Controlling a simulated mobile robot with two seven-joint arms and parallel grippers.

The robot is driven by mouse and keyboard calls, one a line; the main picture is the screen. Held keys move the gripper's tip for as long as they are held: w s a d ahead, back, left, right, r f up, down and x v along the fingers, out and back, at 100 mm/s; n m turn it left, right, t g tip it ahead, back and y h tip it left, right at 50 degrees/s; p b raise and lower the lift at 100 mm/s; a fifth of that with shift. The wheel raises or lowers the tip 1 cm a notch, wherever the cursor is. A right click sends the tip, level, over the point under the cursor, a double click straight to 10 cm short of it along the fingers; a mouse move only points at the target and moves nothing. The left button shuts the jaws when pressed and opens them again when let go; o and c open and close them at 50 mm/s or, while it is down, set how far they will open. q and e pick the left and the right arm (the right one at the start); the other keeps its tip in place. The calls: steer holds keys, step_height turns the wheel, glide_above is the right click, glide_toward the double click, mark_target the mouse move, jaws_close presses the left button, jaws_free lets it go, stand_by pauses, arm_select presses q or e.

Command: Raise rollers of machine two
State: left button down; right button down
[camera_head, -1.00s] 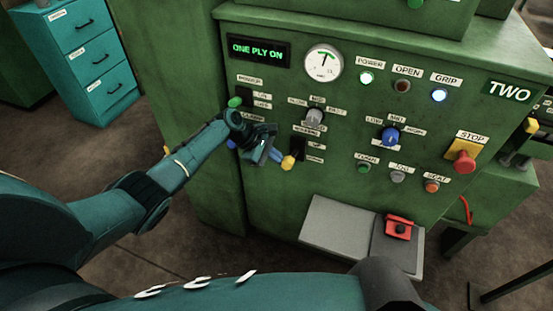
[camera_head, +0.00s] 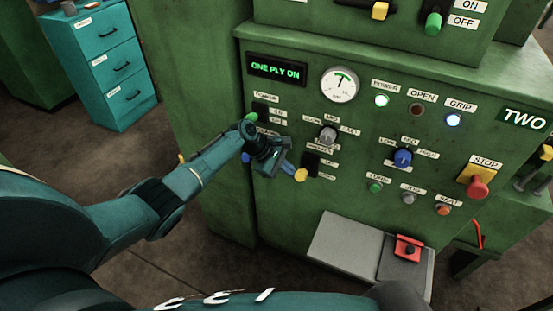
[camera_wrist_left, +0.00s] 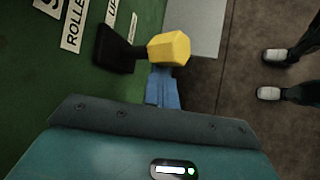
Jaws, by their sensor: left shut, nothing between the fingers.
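Machine TWO (camera_head: 225,120) is a green cabinet with a panel of switches and lamps. A lever with a yellow knob (camera_head: 301,174) sticks out of a black slot low on the panel. In the left wrist view the yellow knob (camera_wrist_left: 168,48) stands beside its black base (camera_wrist_left: 116,48), near labels (camera_wrist_left: 75,22) reading "ROLLE…" and "UP", partly cut off. My left gripper (camera_head: 288,169) is shut and empty, its blue fingertips (camera_wrist_left: 162,88) right by the knob. I cannot tell whether they touch it. My right gripper is not in view.
The display (camera_head: 276,69) reads "ONE PLY ON". The POWER lamp (camera_head: 381,100) and GRIP lamp (camera_head: 453,119) are lit; the OPEN lamp (camera_head: 416,110) is dark. A red stop button (camera_head: 477,187) is at right. A grey plate (camera_head: 345,245) and red pedal (camera_head: 407,248) lie below.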

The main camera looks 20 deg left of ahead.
arm_select(q)
steer(key=p+v, duration=0.1)
steer(key=v, duration=1.2)
